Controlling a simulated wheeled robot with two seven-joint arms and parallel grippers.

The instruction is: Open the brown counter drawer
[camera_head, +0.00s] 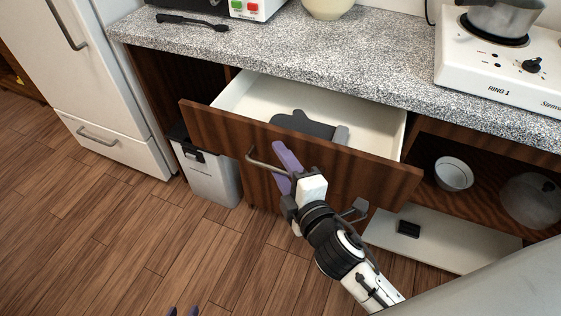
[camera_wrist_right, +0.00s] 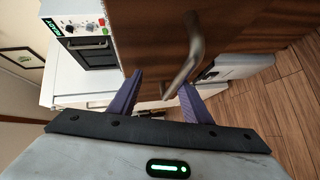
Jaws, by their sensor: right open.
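The brown counter drawer (camera_head: 220,128) is pulled well out from under the counter, and its white inside shows. A dark flat object (camera_head: 303,125) lies in it. The metal handle (camera_head: 262,163) is on the drawer front, partly hidden by my right gripper. My right gripper (camera_head: 285,165) is open at the handle. In the right wrist view, the handle (camera_wrist_right: 182,68) reaches between the spread purple fingers; contact is unclear.
The speckled counter (camera_head: 290,55) carries a hot plate (camera_head: 500,70) and a black utensil (camera_head: 192,22). A grey bin (camera_head: 207,170) stands below, left of the drawer. A white bowl (camera_head: 453,173) sits on the shelf at right. The wooden floor at left is clear.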

